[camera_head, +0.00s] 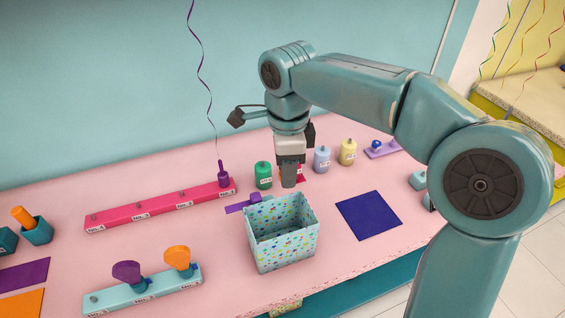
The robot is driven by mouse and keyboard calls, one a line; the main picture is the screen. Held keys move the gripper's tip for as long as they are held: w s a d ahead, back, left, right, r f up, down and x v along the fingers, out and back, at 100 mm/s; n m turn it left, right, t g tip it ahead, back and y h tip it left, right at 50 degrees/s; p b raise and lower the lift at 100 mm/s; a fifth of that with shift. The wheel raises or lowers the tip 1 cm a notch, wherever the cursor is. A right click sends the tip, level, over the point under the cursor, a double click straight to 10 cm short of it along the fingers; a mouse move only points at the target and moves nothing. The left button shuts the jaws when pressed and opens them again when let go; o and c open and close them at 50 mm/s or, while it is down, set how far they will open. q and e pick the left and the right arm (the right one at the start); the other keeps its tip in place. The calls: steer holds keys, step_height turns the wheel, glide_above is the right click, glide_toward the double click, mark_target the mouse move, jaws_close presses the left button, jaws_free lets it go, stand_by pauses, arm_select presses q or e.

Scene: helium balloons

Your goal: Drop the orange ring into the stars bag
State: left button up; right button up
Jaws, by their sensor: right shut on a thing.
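The bag (265,253) is white with small multicoloured marks, too small to tell as stars. It stands open and upright on the pink table. My right gripper (289,184) points down above the bag's back rim. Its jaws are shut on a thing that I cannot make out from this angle. I see no clear orange ring in the jaws. A round orange piece (177,256) stands on the light blue rail at the front left, beside a purple one (127,271). My left gripper is not in view.
A pink rail (160,207) with pegs lies behind left, with a purple weight (222,173) and ribbon at its end. Green (263,175), lilac (322,159) and yellow (348,152) bottles stand behind. A navy mat (369,215) lies right of the bag.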

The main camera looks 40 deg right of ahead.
step_height(320, 180, down, 6)
steer(key=b, duration=0.5)
steer(key=o, duration=1.1)
steer(key=shift+s+d+r, duration=0.1)
steer(key=shift+s, duration=0.05)
steer(key=shift+c, duration=0.2)
